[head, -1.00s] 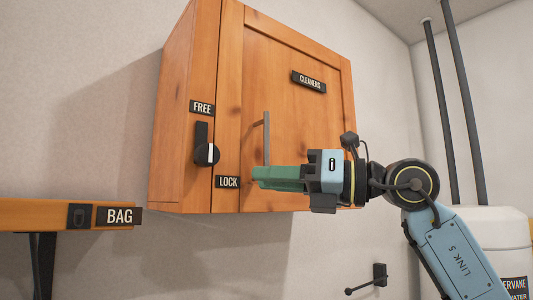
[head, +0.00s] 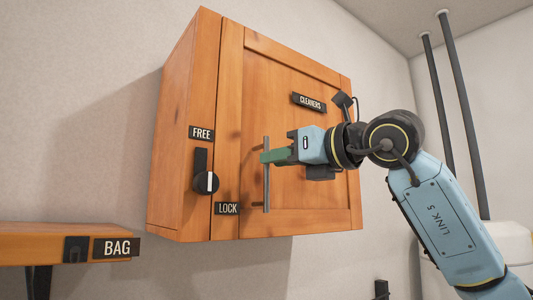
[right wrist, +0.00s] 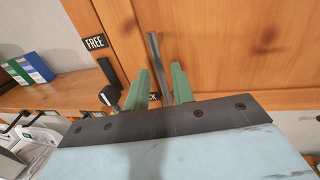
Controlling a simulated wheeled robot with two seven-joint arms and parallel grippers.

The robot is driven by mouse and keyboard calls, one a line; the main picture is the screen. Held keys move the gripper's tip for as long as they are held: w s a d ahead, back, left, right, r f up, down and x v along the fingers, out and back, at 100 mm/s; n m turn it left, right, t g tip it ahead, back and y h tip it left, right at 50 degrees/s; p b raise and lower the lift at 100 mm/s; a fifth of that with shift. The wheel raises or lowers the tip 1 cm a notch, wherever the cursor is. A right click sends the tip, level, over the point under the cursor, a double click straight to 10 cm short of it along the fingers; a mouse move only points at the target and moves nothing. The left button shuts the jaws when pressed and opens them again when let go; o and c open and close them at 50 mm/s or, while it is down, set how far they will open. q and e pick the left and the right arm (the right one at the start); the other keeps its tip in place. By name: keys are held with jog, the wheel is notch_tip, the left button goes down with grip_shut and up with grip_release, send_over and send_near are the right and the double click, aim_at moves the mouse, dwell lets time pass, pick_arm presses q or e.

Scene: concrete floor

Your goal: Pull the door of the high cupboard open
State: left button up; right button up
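The wooden high cupboard (head: 174,150) hangs on the wall with its door (head: 310,185) flush in the frame, shut. The door bears a CLEANERS label and an upright grey bar handle (head: 266,190) near its left edge. My right gripper (head: 265,156) is at the handle's upper half, its green fingers pointing left. In the right wrist view the handle (right wrist: 153,52) runs between the two parted fingers (right wrist: 158,85); contact cannot be told. A black knob (head: 206,182) with a white mark sits on the cupboard's left part, between FREE and LOCK labels. My left gripper is out of view.
A wooden shelf (head: 60,232) with a BAG label juts out at lower left. Grey pipes (head: 463,110) and a white tank (head: 510,243) stand at right. The space below the cupboard looks clear.

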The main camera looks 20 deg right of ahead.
aim_at(266, 201)
jog(key=shift+p+x, duration=0.35)
jog(key=shift+x, duration=1.35)
grip_shut()
